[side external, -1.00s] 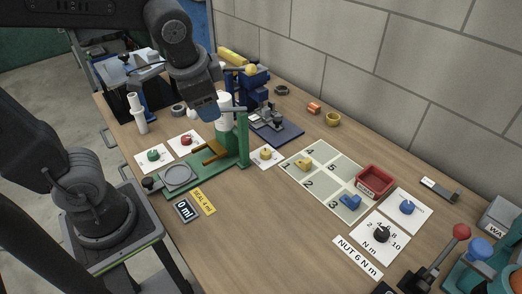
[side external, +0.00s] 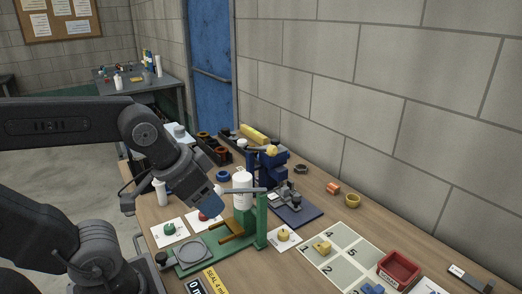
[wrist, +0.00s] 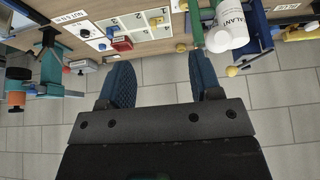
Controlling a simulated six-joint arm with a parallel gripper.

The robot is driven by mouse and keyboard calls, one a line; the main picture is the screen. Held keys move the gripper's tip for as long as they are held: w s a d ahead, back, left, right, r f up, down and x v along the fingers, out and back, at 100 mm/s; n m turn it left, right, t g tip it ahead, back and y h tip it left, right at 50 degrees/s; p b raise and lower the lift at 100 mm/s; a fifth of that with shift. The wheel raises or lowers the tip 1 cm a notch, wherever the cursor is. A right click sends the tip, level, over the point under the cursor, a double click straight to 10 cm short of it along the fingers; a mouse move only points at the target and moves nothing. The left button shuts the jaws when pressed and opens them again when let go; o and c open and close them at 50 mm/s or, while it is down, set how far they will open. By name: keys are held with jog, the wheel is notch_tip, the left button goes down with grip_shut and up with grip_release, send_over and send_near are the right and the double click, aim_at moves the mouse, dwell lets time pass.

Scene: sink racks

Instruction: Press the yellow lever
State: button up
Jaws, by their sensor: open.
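A green dispenser stand (side external: 262,236) holds a white bottle (side external: 242,190) upright. A mustard-yellow lever (side external: 232,230) slopes out low from the front of its post, above the green base. My gripper (side external: 208,202), with blue fingers, hangs just left of the bottle, above and behind the lever, with nothing in it. I cannot make out the lever there.
A blue press (side external: 264,165) with a yellow ball stands behind the stand. A round grey plate (side external: 192,254) lies on the green base. White cards with a green knob (side external: 169,229), a red knob (side external: 203,216) and a yellow knob (side external: 284,234) lie nearby. A red tray (side external: 398,270) is at right.

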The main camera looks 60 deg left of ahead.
jog(key=shift+c, duration=0.3)
jog(key=shift+w+r, duration=0.15)
jog(key=shift+r, duration=0.05)
jog(key=shift+c, duration=0.9)
jog(key=shift+g, duration=0.6)
jog(key=w+a+r, duration=0.2)
jog(key=w, duration=0.2)
jog(key=w+a+r, duration=0.2)
jog(key=w+r, duration=0.1)
jog(key=w, duration=0.1)
jog(key=w+a+r, duration=0.2)
jog(key=w+r, duration=0.1)
jog(key=w, duration=0.1)
jog(key=shift+w+a+r, duration=0.15)
jog(key=shift+w+a, duration=0.1)
grip_shut()
jog(key=w+a+r, duration=0.2)
jog(key=w+a, duration=0.9)
jog(key=a, duration=0.2)
jog(key=shift+w+r+g+h, duration=0.2)
jog(key=shift+w+g+h, duration=0.1)
jog(key=shift+g, duration=0.1)
